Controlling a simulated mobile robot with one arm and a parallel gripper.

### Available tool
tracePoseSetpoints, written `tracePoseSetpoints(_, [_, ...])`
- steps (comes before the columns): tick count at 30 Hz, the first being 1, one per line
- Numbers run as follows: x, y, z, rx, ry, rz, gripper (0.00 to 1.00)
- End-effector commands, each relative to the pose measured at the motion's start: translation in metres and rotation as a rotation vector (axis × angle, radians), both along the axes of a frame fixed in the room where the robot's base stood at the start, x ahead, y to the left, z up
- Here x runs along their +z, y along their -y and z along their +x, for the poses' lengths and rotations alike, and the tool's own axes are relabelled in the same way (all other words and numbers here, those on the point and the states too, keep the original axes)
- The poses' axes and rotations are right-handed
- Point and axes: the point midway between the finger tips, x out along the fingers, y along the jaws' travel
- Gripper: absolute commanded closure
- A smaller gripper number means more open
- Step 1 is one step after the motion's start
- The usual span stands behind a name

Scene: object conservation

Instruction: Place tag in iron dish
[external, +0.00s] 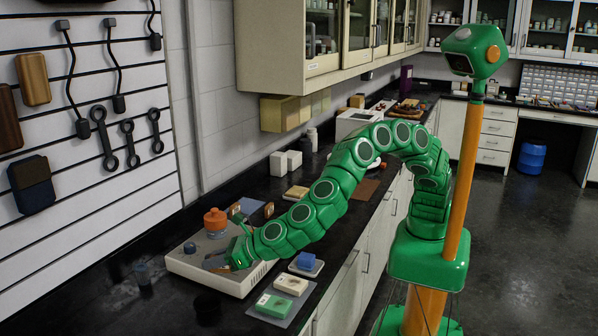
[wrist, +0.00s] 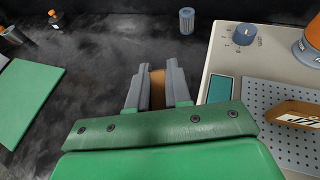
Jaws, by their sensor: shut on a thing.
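My gripper (external: 230,266) is low at the front edge of the beige device in the external view. In the wrist view, my gripper (wrist: 158,92) has its grey fingers closed on a narrow brown piece (wrist: 157,84), which looks like the tag. Most of it is hidden between the fingers. In the external view, a small orange-brown bit of the tag (external: 227,268) shows at the fingertips. A dark, round shape (external: 207,306) on the black counter, in front of the device, may be the iron dish. Its outline is hard to make out. I cannot place it surely in the wrist view.
The beige device (external: 215,277) carries a knob (wrist: 244,34), an orange-topped vessel (external: 215,221) and a brown lettered piece (wrist: 296,116) on its perforated plate. A small cylinder (wrist: 187,20) stands beyond. Green (external: 274,305) and blue (external: 306,261) blocks are to the right.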

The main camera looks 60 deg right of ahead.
Motion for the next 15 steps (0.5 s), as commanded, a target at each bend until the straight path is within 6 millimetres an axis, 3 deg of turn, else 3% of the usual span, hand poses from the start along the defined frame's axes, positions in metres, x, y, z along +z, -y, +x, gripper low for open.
tracePoseSetpoints(15, [-0.044,-0.03,0.024,-0.002,0.0,0.002,1.0])
